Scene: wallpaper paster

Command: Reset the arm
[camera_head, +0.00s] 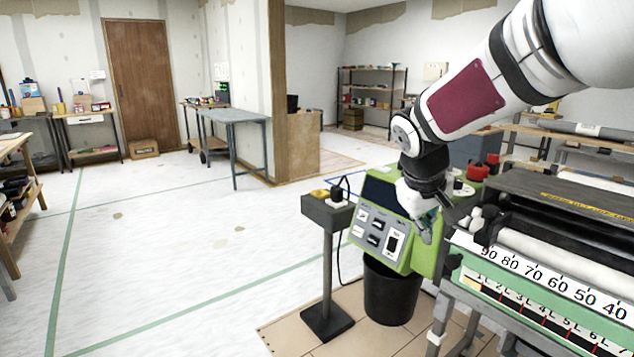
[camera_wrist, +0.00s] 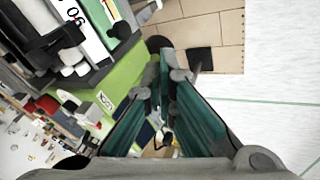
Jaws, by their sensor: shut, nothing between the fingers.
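My arm (camera_head: 462,101) reaches in from the upper right in the head view and bends down at the wrist. My gripper (camera_head: 428,222) hangs in front of the green control box (camera_head: 432,259) of the paster. Its fingers are shut and empty, with their tips close to the panel; I cannot tell whether they touch it. In the wrist view the teal-sided fingers of my gripper (camera_wrist: 164,62) come together at the tips. The green box (camera_wrist: 123,77) lies beside and behind them there. Part of the panel is hidden by my gripper in the head view.
The paster with its rollers and number scale (camera_head: 540,283) fills the right. A small pedestal (camera_head: 328,215) with a yellow button stands left of the box. A black bin (camera_head: 391,292) is below it. Open floor (camera_head: 180,250) lies left, with a grey table (camera_head: 232,117) farther back.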

